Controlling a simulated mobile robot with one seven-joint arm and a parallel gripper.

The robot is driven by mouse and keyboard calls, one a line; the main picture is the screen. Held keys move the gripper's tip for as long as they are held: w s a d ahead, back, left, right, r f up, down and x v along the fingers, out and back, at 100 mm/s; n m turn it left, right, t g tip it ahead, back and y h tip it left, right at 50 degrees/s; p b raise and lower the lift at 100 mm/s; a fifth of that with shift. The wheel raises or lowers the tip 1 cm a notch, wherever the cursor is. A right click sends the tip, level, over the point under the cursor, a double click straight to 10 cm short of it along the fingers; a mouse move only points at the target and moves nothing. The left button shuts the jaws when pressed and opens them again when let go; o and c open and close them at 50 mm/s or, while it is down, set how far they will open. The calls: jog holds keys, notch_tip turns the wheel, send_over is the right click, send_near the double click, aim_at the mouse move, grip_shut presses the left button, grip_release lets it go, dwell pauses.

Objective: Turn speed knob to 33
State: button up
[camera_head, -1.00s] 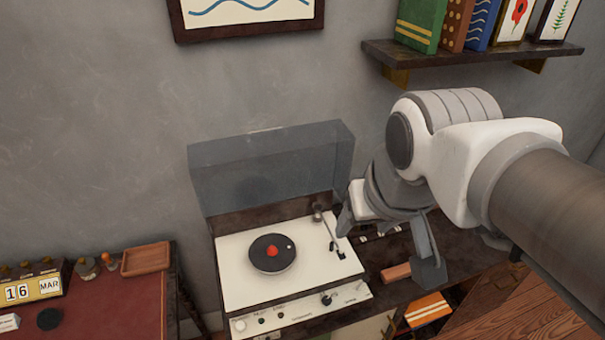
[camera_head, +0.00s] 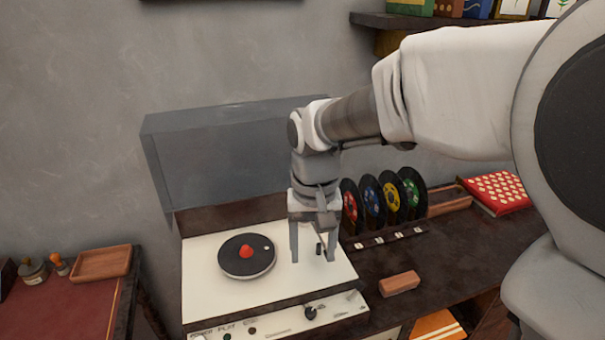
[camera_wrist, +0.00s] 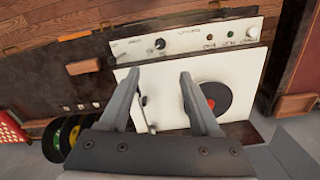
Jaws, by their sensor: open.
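A white record player (camera_head: 215,295) stands on a dark cabinet with its smoky lid (camera_head: 225,155) raised. A black record with a red centre (camera_head: 246,256) lies on it. The dark round speed knob (camera_head: 310,312) is on the front panel, right of the middle; the wrist view shows it too (camera_wrist: 160,44). Its pointer and markings are too small to read. My gripper (camera_head: 313,255) is open and empty, fingers down, above the right part of the deck, behind the knob and apart from it. In the wrist view the open fingertips (camera_wrist: 158,76) lie below the knob.
The tonearm (camera_wrist: 143,105) lies near my fingers. Coloured records (camera_head: 385,200) stand in a rack to the right. A reddish-brown block (camera_head: 399,283) lies on the cabinet top, right of the player. Space in front of the panel looks clear.

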aim_at(311, 312)
notch_tip(311, 312, down, 17)
jog(key=b, duration=0.4)
jog(key=shift+f, duration=0.15)
grip_shut()
